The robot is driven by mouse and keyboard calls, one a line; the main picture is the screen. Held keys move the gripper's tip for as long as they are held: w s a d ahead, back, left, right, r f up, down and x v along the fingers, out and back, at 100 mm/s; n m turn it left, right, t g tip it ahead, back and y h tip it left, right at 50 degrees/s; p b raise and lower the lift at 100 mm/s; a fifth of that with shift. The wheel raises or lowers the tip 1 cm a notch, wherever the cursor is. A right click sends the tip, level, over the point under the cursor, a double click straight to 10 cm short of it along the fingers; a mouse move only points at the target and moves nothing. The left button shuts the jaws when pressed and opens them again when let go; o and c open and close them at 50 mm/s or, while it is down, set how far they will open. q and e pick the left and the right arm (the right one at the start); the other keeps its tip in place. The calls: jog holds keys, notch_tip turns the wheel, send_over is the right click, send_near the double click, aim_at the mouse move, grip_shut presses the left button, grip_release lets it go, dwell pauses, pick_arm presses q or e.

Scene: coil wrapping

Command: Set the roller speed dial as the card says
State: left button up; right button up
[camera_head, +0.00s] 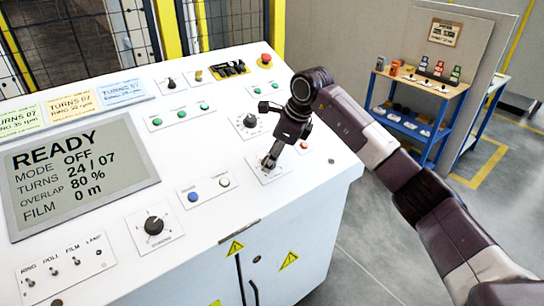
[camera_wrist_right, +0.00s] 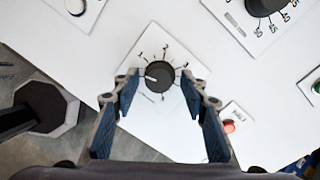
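A black round dial (camera_wrist_right: 159,76) with a white pointer line sits on a white plate in the right wrist view. Numbers ring it, and the pointer faces left. Its name label is not readable. My right gripper (camera_wrist_right: 160,88) is open, with one blue-padded finger on each side of the dial; I cannot tell whether they touch it. In the head view my right gripper (camera_head: 270,161) is over that plate and hides most of the dial. My left gripper is out of view.
A larger dial (camera_head: 249,121) lies behind my right gripper, and another dial (camera_head: 154,225) is nearer the front. A red button (camera_wrist_right: 228,126) is right of the gripper. The display (camera_head: 75,180) reads READY, mode OFF. An emergency stop (camera_head: 266,58) and shelf (camera_head: 410,115) stand farther back.

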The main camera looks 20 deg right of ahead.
jog(key=c, duration=0.9)
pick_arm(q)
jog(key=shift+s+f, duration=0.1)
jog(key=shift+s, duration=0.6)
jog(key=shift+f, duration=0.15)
pick_arm(e)
jog(key=shift+m, duration=0.4)
jog(key=m+b, duration=0.2)
jog(key=m, duration=0.2)
jog(key=shift+f+m+t+b, duration=0.1)
jog(key=shift+m+t+b, duration=0.2)
jog(key=shift+b, duration=0.05)
pick_arm(q)
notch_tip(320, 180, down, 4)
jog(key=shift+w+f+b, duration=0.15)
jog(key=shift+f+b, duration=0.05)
jog(key=shift+b, duration=0.85)
pick_arm(e)
jog(key=m, duration=0.5)
jog(key=shift+t, duration=0.3)
jog(key=shift+r, duration=0.2)
jog(key=o, duration=1.2)
jog(key=shift+s+f, duration=0.1)
jog(key=shift+c, duration=0.2)
